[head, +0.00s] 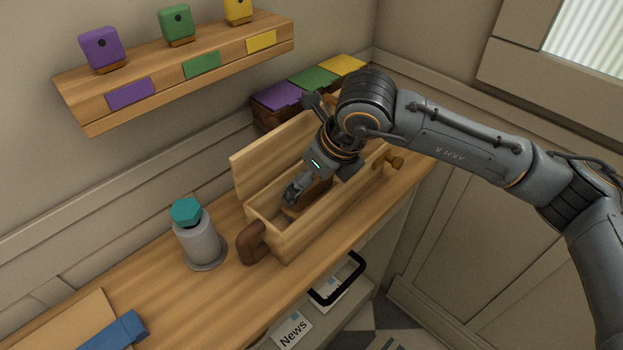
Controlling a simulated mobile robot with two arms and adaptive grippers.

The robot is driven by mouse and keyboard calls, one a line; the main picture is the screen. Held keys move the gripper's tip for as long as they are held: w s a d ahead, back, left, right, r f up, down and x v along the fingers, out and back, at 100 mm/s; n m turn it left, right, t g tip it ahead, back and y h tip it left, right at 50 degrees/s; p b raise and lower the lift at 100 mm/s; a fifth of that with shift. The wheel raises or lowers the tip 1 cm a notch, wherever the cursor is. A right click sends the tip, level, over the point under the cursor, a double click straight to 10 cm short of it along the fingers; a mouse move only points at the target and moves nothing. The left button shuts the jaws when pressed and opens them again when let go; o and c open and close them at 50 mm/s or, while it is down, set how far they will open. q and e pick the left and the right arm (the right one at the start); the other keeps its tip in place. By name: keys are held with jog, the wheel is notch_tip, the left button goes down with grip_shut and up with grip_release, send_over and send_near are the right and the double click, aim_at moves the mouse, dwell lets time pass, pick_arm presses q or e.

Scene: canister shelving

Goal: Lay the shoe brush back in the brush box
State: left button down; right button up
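The brush box (285,245) is a long light-wood box on the counter, with its lid (262,158) standing open on the far side. A brown block-like thing, likely the shoe brush (316,194), shows inside the box, partly hidden by my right gripper. My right gripper (291,194) reaches down into the box at the brown thing. Its fingertips are small and partly covered, so I cannot tell whether they grip it. My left gripper is not in view.
A grey bottle with a teal cap (187,213) stands left of the box. A brown curved piece (251,243) is at the box's near end. A wall shelf (190,75) holds purple, green and yellow canisters. A drawer (300,325) below is open.

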jog(key=shift+o, duration=0.2)
jog(key=shift+r, duration=0.1)
jog(key=v, duration=1.2)
